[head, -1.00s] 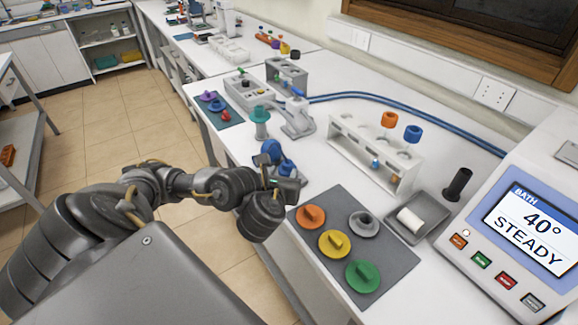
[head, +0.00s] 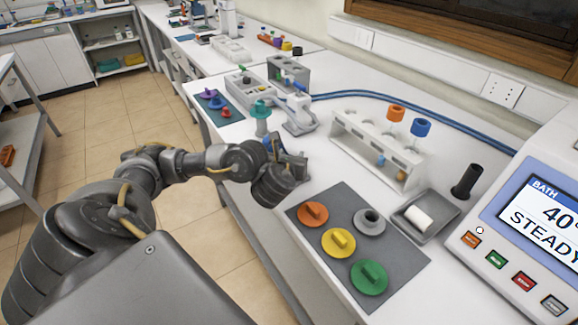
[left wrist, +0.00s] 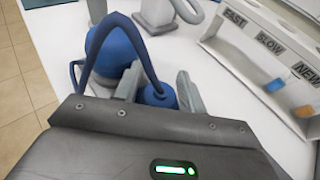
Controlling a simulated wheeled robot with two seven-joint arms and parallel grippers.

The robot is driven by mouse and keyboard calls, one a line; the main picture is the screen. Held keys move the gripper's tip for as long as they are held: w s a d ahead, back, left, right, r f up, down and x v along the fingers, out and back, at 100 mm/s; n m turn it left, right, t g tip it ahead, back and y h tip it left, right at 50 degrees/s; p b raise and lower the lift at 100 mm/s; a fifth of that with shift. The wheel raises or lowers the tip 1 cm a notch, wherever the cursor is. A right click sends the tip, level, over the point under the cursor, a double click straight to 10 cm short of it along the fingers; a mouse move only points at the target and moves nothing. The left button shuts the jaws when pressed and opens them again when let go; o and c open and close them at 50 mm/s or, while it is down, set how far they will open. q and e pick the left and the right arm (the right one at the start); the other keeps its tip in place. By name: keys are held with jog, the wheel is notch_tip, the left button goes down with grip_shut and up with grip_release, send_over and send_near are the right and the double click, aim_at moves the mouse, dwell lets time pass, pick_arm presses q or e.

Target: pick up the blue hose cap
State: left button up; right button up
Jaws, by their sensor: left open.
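In the left wrist view, a small rounded blue piece (left wrist: 158,96), which I take for the blue hose cap, lies between the two finger tips. A thin blue loop rises over it, beside a larger blue rounded body (left wrist: 115,52). My left gripper (left wrist: 158,86) is open, with one finger on each side of the small blue piece; I cannot tell whether they touch it. In the head view, my left gripper (head: 290,165) is over the table's left part and hides most of these blue things. My right gripper is not in view.
A grey mat (head: 396,247) with orange, yellow, green and grey caps lies to the right. A white tube rack (head: 380,150) stands behind it. A teal-topped stand (head: 262,115) and white clamp (head: 299,115) stand beyond the gripper. A bath unit (head: 530,235) is at the right.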

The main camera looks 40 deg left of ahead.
pick_arm(q)
jog(key=c, duration=0.7)
jog(key=shift+c, duration=0.2)
jog(key=shift+r, duration=0.15)
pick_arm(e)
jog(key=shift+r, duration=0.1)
